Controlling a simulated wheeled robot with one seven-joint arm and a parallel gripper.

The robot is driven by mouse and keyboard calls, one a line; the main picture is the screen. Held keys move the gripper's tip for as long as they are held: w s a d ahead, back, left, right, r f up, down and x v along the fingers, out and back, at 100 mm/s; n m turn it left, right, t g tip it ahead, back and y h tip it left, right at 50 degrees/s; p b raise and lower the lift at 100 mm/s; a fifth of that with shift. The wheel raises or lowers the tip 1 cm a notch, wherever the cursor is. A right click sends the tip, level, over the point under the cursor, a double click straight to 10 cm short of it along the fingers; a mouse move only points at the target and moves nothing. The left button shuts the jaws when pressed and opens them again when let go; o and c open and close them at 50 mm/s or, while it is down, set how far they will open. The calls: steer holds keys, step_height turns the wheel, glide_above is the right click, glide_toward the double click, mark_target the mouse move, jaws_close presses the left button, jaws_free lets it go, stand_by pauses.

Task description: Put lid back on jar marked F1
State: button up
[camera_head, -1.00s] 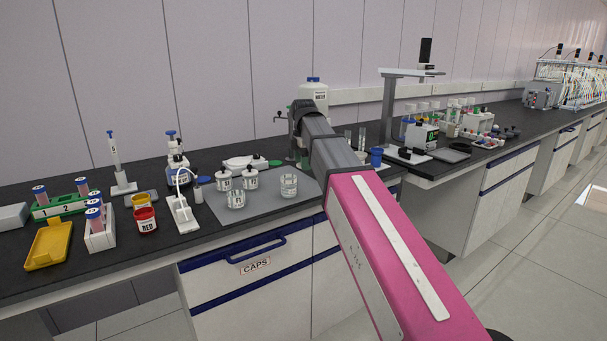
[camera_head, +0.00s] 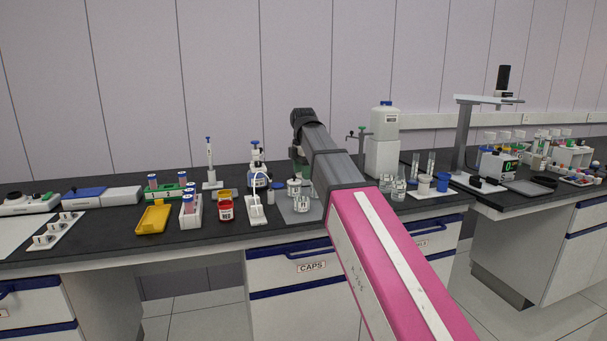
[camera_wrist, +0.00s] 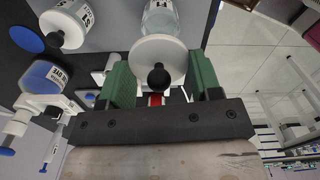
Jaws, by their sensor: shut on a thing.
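In the wrist view my gripper (camera_wrist: 161,68) has its green fingers either side of a white round lid (camera_wrist: 150,50) with a black knob, and is shut on it. A clear glass jar (camera_wrist: 160,20) without a lid shows just beyond the lid; its label is cut off, and I cannot tell whether it reads F1. In the head view my pink and grey arm hides most of the gripper. Small labelled glass jars stand on a grey mat (camera_head: 290,213): an open one (camera_head: 302,204) at the front and a lidded one (camera_head: 294,186) behind.
Left of the mat are a white stand (camera_head: 256,213), a red jar (camera_head: 226,210), a tube rack (camera_head: 190,212) and a yellow tray (camera_head: 153,217). Right of my arm stand a large white bottle (camera_head: 382,150) and a blue cup (camera_head: 442,182). A lidded jar (camera_wrist: 72,22) shows in the wrist view.

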steer(key=shift+s+a, duration=0.15)
steer(key=shift+a, duration=0.15)
steer(key=shift+a+f, duration=0.15)
steer(key=shift+a, duration=0.05)
steer(key=shift+f, duration=3)
steer(key=shift+f, duration=0.15)
steer(key=o, duration=1.2)
